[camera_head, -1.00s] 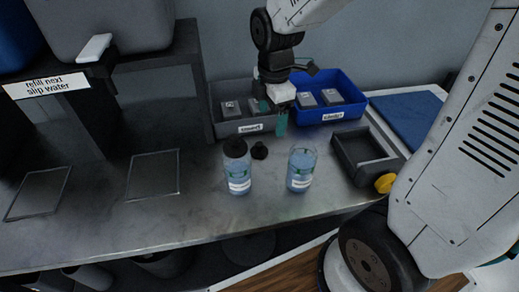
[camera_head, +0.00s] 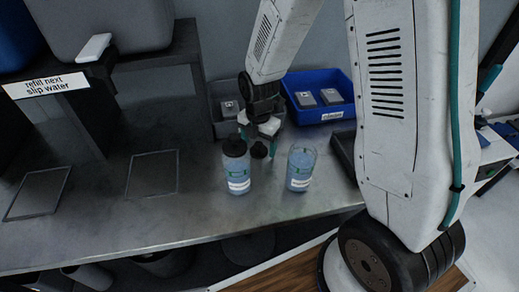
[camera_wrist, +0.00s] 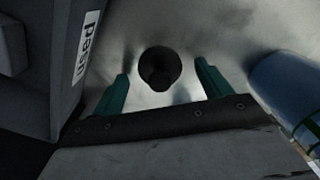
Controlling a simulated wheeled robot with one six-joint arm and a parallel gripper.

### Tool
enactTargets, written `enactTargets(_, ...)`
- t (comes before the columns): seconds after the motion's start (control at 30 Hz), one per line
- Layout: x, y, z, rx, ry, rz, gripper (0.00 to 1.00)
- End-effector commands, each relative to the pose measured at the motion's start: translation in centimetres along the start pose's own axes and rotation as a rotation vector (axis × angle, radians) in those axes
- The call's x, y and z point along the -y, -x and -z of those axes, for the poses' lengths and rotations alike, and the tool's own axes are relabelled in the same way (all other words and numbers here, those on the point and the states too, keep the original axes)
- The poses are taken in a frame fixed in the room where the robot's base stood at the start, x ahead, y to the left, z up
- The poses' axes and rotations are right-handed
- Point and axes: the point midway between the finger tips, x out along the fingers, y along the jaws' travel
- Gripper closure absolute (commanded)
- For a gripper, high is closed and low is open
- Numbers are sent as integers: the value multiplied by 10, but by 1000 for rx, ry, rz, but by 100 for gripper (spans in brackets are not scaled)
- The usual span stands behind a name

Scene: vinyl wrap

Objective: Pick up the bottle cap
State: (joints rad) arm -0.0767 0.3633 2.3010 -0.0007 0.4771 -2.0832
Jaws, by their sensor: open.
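The black bottle cap (camera_head: 259,150) rests on the metal bench, just behind and between two bottles. In the wrist view the cap (camera_wrist: 159,68) lies between and slightly beyond my two green fingertips. My gripper (camera_head: 258,138) is open and empty, its fingers spread on either side of the cap; it also shows in the wrist view (camera_wrist: 160,80). One bottle (camera_head: 237,172) with a black cap on stands to the left. Another bottle (camera_head: 300,170), open at the top, stands to the right. Whether the fingers touch the bench is unclear.
A grey bin (camera_head: 222,128) and a blue bin (camera_head: 318,78) with grey boxes stand behind. A dark tray (camera_head: 343,152) at right is partly hidden by my arm. The bench at left is clear, with outlined squares (camera_head: 152,173).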

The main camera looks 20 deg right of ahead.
Motion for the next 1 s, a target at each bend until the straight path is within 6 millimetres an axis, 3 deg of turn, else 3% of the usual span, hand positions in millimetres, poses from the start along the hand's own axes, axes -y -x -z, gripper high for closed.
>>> enactTargets(0.27,0,-4,0,1,0,-1,23)
enactTargets(0.43,0,-4,0,1,-1,-1,67)
enactTargets(0.47,0,-4,0,1,-1,-1,70)
enactTargets(0.83,0,-1,0,1,-1,-2,71)
enactTargets(1.0,-1,23,0,3,-1,-5,71)
